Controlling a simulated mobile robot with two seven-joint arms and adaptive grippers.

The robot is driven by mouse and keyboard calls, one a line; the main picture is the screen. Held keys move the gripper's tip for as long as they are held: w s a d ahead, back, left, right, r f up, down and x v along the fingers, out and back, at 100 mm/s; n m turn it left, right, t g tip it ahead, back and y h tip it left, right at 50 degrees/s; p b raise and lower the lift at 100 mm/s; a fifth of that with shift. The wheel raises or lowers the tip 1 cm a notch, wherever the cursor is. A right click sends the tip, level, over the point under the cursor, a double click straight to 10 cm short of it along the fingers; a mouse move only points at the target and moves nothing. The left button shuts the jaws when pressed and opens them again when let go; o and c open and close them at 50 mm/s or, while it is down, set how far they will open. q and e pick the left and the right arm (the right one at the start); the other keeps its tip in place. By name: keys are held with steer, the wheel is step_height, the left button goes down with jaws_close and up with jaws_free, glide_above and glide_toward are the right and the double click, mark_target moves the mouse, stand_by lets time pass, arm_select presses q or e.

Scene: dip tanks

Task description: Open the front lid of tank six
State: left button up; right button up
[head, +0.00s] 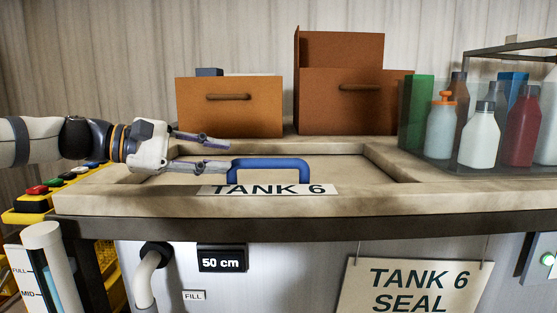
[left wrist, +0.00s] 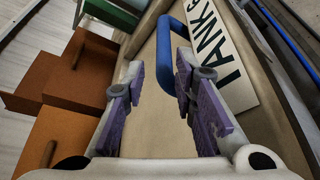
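Tank six's lid (head: 340,172) is a flat tan panel lying shut inside the raised rim of the tank top. Its blue bar handle (head: 270,163) stands up near the front edge, behind the TANK 6 label (head: 268,189). My left gripper (head: 224,153) is open, just left of the handle, fingers pointing right. In the left wrist view the handle (left wrist: 166,50) shows beyond the fingers, by the tip of the right-hand finger. I cannot tell whether that finger touches it. Nothing is between the fingers. My right gripper is out of view.
Brown boxes (head: 240,105) stand behind the lid. A clear bin (head: 410,130) of bottles stands at the right. A yellow button box (head: 30,205) is at the left, below my arm. A hanging sign (head: 415,290) is on the tank front.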

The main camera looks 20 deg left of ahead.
mark_target(258, 162)
arm_select(q)
steer(key=d, duration=0.1)
steer(key=w+d+f, duration=0.1)
steer(key=d+b, duration=0.1)
steer(key=shift+w+d+f, duration=0.2)
steer(key=shift+d+f, duration=0.05)
steer(key=shift+f, duration=0.1)
steer(key=x, duration=0.6)
steer(key=shift+w+d+r+b, duration=0.15)
steer(key=shift+w+d+b, duration=0.05)
steer(key=shift+b, duration=0.15)
steer(key=shift+w+d, duration=0.1)
steer(key=shift+d, duration=0.15)
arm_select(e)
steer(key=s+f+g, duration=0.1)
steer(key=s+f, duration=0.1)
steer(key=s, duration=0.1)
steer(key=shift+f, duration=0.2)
arm_select(q)
steer(key=shift+c, duration=0.2)
jaws_close()
